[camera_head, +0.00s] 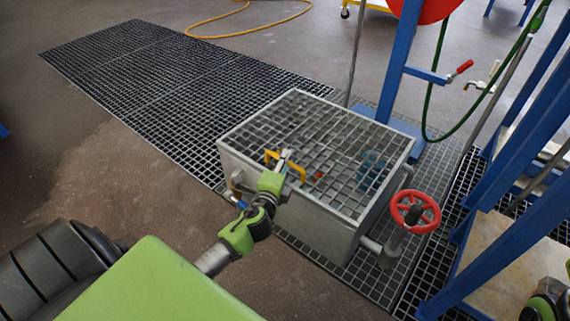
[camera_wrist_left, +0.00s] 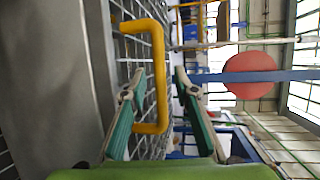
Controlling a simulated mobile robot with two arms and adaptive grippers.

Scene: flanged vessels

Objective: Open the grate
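The grate (camera_head: 318,145) is a grey metal grid lying flat over the top of a grey box (camera_head: 290,205) in the head view. A yellow handle (camera_head: 297,170) stands up near its left front edge. In the left wrist view the yellow handle (camera_wrist_left: 160,80) is large and close, with the grid (camera_wrist_left: 128,60) behind it. My left gripper (camera_head: 283,158) is at the handle. In the left wrist view its fingers (camera_wrist_left: 158,80) are apart, one on each side of the handle's bar, with gaps visible. Fingers of my right gripper do not show.
A red handwheel (camera_head: 415,211) on a pipe sits at the box's right side. A blue frame (camera_head: 402,60) with a red disc and green hose stands behind the box. Floor grating (camera_head: 150,65) stretches away to the upper left. A yellow hose (camera_head: 245,30) lies on the far floor.

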